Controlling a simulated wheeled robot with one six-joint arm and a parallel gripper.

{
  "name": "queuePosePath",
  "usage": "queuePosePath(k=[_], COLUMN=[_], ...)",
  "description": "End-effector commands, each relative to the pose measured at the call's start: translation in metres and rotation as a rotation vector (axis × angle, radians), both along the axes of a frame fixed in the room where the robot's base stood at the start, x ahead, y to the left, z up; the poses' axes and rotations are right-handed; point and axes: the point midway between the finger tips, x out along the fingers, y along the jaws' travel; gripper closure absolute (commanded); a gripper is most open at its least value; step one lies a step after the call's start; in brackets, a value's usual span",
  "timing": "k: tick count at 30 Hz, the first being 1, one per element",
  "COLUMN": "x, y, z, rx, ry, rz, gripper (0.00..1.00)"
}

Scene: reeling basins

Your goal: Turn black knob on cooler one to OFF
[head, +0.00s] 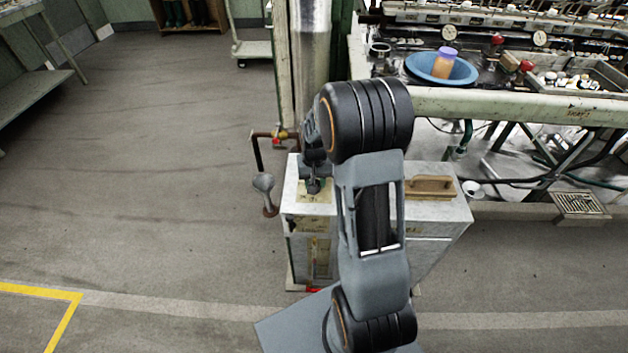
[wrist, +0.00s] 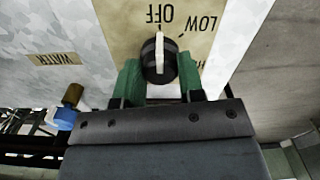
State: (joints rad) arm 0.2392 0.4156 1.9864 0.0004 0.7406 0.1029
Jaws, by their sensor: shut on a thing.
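The black knob (wrist: 150,62) sits on a tan dial plate (wrist: 122,22) in the wrist view, between the two green fingers of my gripper (wrist: 159,76). My gripper is shut on the knob. The knob's white pointer line runs straight toward the word OFF, which appears upside down. The word LOW is to its right, and a further label is partly cut off. In the head view my gripper (head: 314,186) points down onto the top of the pale cooler cabinet (head: 291,190). The knob is hidden there behind my gripper.
A wooden-handled tool (head: 430,186) lies on the cabinet top right of my arm. The floor at left is clear.

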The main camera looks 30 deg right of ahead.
Motion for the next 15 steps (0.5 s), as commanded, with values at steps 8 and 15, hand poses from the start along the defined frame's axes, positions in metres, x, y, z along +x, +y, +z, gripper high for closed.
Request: queuePosePath(k=[8,15], x=[0.0021,0.001], y=[0.0,-0.0004], z=[0.0017,0.0009], rx=[-0.002,-0.001], ry=[-0.008,-0.004], rz=[0.002,0.0], gripper=[0.63,0.4])
